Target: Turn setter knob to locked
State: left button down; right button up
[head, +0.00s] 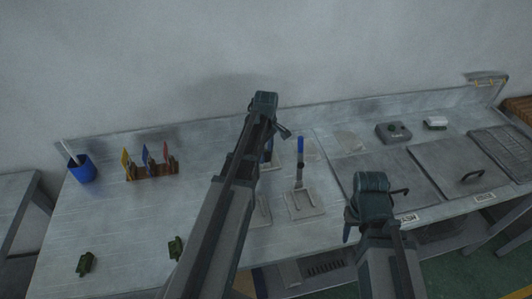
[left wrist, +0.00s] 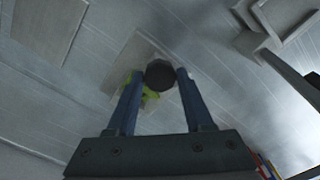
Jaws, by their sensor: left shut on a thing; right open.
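In the left wrist view my left gripper (left wrist: 160,88) is shut on a dark round knob (left wrist: 160,73), with a fingertip on either side of it. A yellow-green piece (left wrist: 150,98) shows behind the knob, partly hidden by the fingers, over a pale plate (left wrist: 126,62). The knob's turn position cannot be read. In the head view my left gripper (head: 267,152) points down at the middle of the bench, and my own arm hides most of it and the knob. My right gripper (head: 352,226) is open over the bench's front edge, its fingers mostly hidden.
A blue-handled upright tool (head: 301,147) stands just right of my left gripper. A blue cup (head: 83,170), a rack of coloured tools (head: 152,170) and green parts (head: 86,263) are on the left. A grey box (head: 393,132) and handled panels (head: 455,165) are on the right.

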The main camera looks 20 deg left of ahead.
pick_arm(q)
jog(key=m, duration=0.4)
jog(key=shift+m, duration=0.3)
jog(key=m, duration=0.8)
jog(key=shift+m, duration=2.6)
jog(key=shift+c, duration=1.4)
grip_release()
